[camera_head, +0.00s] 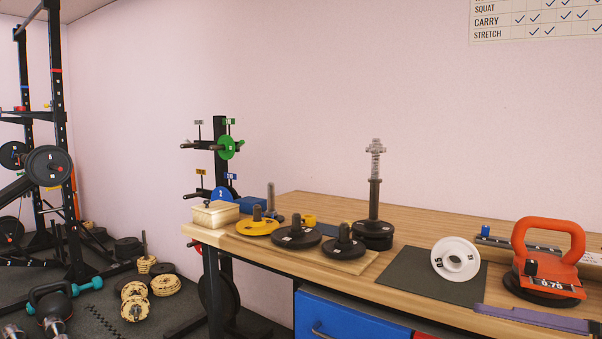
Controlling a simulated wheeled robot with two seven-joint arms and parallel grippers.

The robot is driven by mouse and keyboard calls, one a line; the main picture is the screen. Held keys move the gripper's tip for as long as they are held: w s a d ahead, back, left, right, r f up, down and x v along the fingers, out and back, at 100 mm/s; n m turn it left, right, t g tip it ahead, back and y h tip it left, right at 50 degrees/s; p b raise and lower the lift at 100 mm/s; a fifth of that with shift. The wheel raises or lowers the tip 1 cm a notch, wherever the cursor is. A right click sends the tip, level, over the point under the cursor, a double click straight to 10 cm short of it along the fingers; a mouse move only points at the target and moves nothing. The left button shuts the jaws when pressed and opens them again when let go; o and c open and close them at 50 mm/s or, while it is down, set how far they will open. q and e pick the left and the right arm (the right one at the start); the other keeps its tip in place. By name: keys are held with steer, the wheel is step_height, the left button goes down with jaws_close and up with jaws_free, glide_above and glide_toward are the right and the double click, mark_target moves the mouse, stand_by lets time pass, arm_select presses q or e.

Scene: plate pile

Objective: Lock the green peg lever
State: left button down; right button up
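A dark upright plate tree (219,165) stands behind the left end of the table. A green plate (227,147) sits on its upper right peg, below a small green tag (230,121). The lever of that peg is too small to make out, so its position cannot be told. A blue plate (220,194) hangs on the tree lower down, near a blue tag (231,177). The upper left peg (192,146) carries no plate that I can see. Neither of my grippers shows in this view.
The wooden table (430,240) holds several dark plates, a yellow plate (257,227), a tall post (375,195), a white plate (455,259) and an orange-handled weight (548,262). A rack (60,130), kettlebell (50,301) and loose plates crowd the left floor.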

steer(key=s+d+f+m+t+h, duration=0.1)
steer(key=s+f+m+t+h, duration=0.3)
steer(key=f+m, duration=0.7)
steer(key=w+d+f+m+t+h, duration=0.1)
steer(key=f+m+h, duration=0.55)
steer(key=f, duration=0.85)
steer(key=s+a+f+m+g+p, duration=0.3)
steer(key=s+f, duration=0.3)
arm_select(q)
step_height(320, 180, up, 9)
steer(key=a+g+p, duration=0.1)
steer(key=p, duration=1.1)
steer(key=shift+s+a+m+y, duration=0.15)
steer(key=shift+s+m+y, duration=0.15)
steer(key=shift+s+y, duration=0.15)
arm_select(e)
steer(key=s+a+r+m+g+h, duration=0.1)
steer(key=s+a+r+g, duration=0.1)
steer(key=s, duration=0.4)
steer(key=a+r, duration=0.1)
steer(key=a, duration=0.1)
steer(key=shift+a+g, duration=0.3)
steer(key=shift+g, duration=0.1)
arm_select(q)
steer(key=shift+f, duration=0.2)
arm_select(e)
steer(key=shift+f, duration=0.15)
